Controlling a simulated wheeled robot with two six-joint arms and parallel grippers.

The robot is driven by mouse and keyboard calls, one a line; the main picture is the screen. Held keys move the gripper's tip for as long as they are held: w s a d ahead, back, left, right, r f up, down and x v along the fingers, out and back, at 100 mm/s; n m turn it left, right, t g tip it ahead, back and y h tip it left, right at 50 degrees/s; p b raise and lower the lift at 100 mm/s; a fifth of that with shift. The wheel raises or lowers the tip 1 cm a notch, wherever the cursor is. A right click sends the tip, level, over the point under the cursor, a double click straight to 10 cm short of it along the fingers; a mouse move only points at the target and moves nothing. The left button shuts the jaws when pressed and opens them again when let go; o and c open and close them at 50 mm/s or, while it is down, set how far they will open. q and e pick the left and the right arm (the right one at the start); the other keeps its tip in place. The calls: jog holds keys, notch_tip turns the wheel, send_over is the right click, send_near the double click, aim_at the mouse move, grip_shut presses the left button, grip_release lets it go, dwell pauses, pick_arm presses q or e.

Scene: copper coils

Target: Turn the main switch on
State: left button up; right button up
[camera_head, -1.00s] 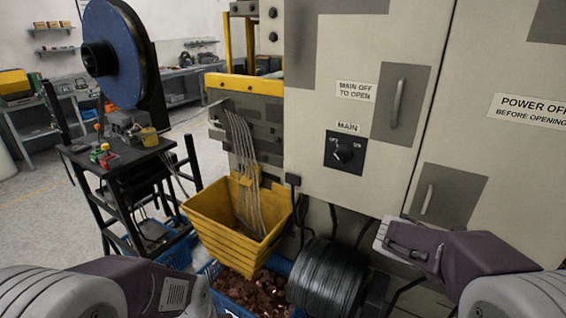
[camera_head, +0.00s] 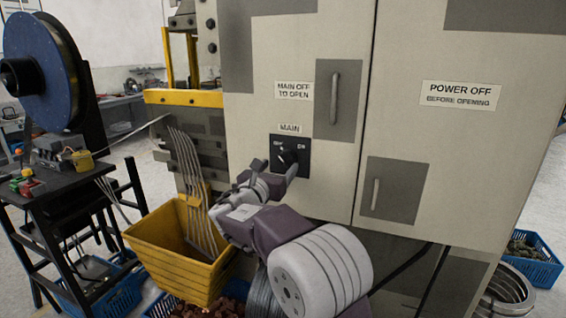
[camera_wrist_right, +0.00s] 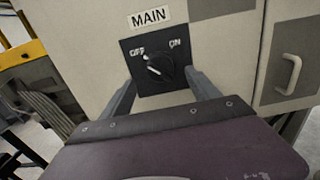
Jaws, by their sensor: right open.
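The main switch is a black rotary knob (camera_head: 287,155) on a black square plate (camera_head: 302,148) under a "MAIN" label on the beige cabinet. In the right wrist view, the knob (camera_wrist_right: 160,69) sits between "OFF" and "ON", its white mark pointing up-left towards "OFF". My right gripper (camera_head: 275,172) is open in front of the plate's lower part. In the right wrist view its two fingers (camera_wrist_right: 160,80) stand on either side of the knob, with nothing between them but the knob. Whether they touch it, I cannot tell. My left gripper is out of view.
Cabinet door handles (camera_head: 334,98) (camera_head: 375,193) are right of the switch. A yellow bin (camera_head: 170,255) stands lower left below metal strips. A blue reel (camera_head: 40,72) stands at far left beside a black stand. A blue crate (camera_head: 537,268) is at far right.

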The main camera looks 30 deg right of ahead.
aim_at(284, 162)
jog(key=x, duration=0.6)
jog(key=shift+p, duration=0.4)
